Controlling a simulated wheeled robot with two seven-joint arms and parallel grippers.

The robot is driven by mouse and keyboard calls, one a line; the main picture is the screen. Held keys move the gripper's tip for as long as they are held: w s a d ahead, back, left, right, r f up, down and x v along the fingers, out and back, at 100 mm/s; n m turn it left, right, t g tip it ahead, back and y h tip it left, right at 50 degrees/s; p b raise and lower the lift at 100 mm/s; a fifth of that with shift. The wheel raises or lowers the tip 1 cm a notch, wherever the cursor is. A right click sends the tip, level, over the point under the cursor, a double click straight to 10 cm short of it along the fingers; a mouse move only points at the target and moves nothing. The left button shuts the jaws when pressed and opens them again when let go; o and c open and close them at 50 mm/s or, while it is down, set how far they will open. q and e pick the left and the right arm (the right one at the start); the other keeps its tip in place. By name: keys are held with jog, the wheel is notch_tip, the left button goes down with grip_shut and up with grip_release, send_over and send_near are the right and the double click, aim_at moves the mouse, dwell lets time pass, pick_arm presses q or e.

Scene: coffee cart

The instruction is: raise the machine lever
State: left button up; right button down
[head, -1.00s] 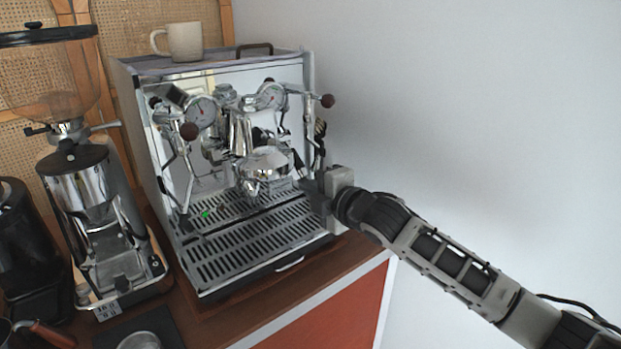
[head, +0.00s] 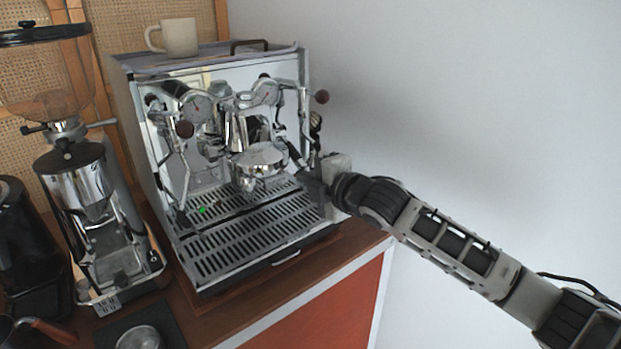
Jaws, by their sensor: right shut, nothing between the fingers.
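The chrome espresso machine (head: 222,235) stands on the wooden counter, its front facing me. My right gripper (head: 300,165) reaches in from the right, at the right side of the group head, and is shut with nothing between its fingers. A small dark-handled lever (head: 316,122) stands at the machine's right side, just above my gripper; I cannot tell whether they touch. A portafilter (head: 258,160) sits under the group head, close to the fingertips. My left gripper is not in view.
A cream mug (head: 180,37) stands on top of the machine. A coffee grinder (head: 95,215) stands to the left. Round dark knobs (head: 184,129) stick out from the machine's front. A white wall is on the right.

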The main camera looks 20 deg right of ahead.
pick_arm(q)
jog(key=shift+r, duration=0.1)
pick_arm(e)
jog(key=r+t, duration=0.1)
jog(key=r, duration=0.3)
jog(key=w+r, duration=0.1)
jog(key=r, duration=0.3)
jog(key=r+t, duration=0.1)
jog(key=r, duration=0.3)
jog(key=shift+w+a+r+n+t+y, duration=0.2)
jog(key=shift+r+n+t+y, duration=0.1)
jog(key=shift+n+y, duration=0.1)
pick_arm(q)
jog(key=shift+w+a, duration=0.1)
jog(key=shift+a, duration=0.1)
pick_arm(e)
jog(key=a+v, duration=0.1)
jog(key=v, duration=0.8)
jog(key=shift+s+a, duration=0.25)
jog(key=shift+a, duration=0.1)
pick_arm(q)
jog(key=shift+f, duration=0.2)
pick_arm(e)
jog(key=shift+f, duration=0.15)
